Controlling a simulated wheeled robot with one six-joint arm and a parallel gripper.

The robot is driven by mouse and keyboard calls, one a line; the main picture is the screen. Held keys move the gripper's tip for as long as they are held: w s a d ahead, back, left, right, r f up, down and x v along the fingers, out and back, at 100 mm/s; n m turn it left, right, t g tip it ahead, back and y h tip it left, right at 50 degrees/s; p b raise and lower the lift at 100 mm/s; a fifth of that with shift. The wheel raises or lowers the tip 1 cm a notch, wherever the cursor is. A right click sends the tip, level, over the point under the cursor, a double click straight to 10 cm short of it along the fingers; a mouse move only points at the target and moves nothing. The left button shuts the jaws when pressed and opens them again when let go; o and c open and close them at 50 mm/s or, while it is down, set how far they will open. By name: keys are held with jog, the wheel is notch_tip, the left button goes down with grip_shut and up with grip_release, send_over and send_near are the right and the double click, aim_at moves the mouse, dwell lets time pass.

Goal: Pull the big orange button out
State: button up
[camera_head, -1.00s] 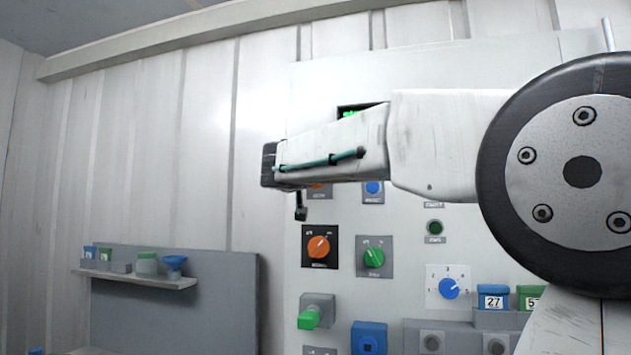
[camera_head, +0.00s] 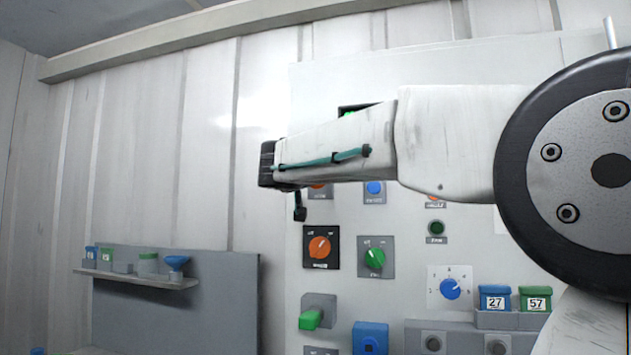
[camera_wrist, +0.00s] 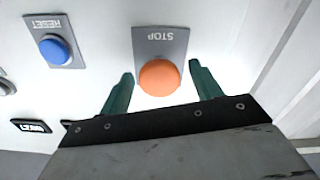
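The big orange button (camera_wrist: 160,77) is round and sits on a grey plate marked STOP, which appears upside down in the wrist view. My gripper (camera_wrist: 160,70) is open, with one green finger on each side of the button and a visible gap on both sides. I cannot tell how deep the fingertips reach along the button. In the head view the orange button (camera_head: 320,188) is mostly hidden behind my wrist, with only its lower edge showing. My gripper (camera_head: 299,208) shows there only as a dark tip below the wrist.
A blue RESET button (camera_wrist: 55,49) is beside the STOP plate. Below on the panel are an orange knob (camera_head: 319,247), a green knob (camera_head: 374,258) and a green-handled switch (camera_head: 311,319). A wall shelf (camera_head: 140,277) holds small items at the left.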

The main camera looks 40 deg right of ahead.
jog(key=v, duration=0.7)
jog(key=shift+s+a, duration=0.25)
jog(key=shift+a, duration=0.05)
dwell(0.4)
jog(key=s+a+f+n+g+y, duration=0.1)
jog(key=s+f+n+g+y, duration=0.3)
jog(key=f, duration=0.7)
jog(key=s+a+f+n+g+y, duration=0.15)
jog(key=s+f, duration=0.35)
jog(key=f, duration=0.6)
jog(key=s+a+f+n+g+y, duration=0.1)
jog(key=s+a+f+y, duration=0.3)
jog(key=s+f, duration=0.5)
jog(key=s+a+f+n+g+y, duration=0.1)
jog(key=s+a+f+g+y, duration=0.2)
jog(key=s+f, duration=0.7)
jog(key=s+a+y, duration=0.1)
jog(key=a, duration=0.1)
jog(key=shift+s+a+f+y, duration=0.3)
jog(key=shift+s+a+y, duration=0.05)
jog(key=shift+a, duration=0.05)
